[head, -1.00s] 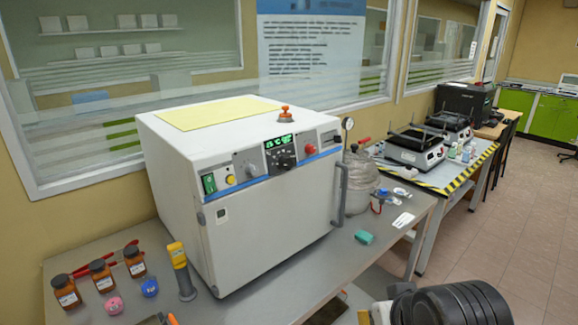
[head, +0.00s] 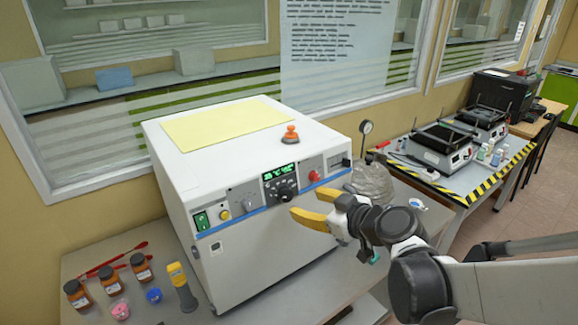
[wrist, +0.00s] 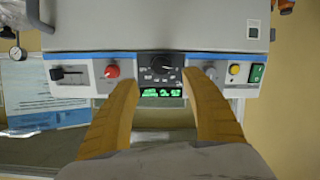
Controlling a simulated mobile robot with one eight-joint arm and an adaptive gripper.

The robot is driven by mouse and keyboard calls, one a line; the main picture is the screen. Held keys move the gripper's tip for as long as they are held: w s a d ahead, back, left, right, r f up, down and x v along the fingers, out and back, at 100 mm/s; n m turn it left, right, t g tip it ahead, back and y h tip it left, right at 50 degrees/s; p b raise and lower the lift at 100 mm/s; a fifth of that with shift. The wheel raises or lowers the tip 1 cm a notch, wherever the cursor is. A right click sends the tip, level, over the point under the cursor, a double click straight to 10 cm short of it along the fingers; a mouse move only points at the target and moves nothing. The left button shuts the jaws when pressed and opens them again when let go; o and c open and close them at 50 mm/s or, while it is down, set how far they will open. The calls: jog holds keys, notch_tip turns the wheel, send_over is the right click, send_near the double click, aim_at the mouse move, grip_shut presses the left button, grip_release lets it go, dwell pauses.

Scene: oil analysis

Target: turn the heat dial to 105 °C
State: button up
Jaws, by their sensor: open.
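The heat dial (head: 287,192) is a black knob on the front panel of the white oven (head: 250,262), just below a green lit display (head: 281,172). In the wrist view the picture is upside down: the dial (wrist: 162,66) sits above the display (wrist: 161,93). The display digits are too small to read surely. My gripper (head: 304,205) is open, with yellow fingers in front of the panel near the dial. In the wrist view the two fingers of my gripper (wrist: 166,80) stand on either side of the dial and display, apart from the dial.
A red knob (head: 314,176), a grey knob (head: 248,200), a yellow button (head: 223,215) and a green switch (head: 201,221) share the panel. Brown bottles (head: 110,279) and a yellow-topped tool (head: 182,287) stand at left. A gauge vessel (head: 371,180) stands at right.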

aim_at(288, 197)
jog(key=b+x, duration=0.1)
jog(key=x, duration=0.8)
jog(key=shift+w+a+f, duration=0.15)
jog(key=shift+f, duration=0.05)
jog(key=c, duration=1.2)
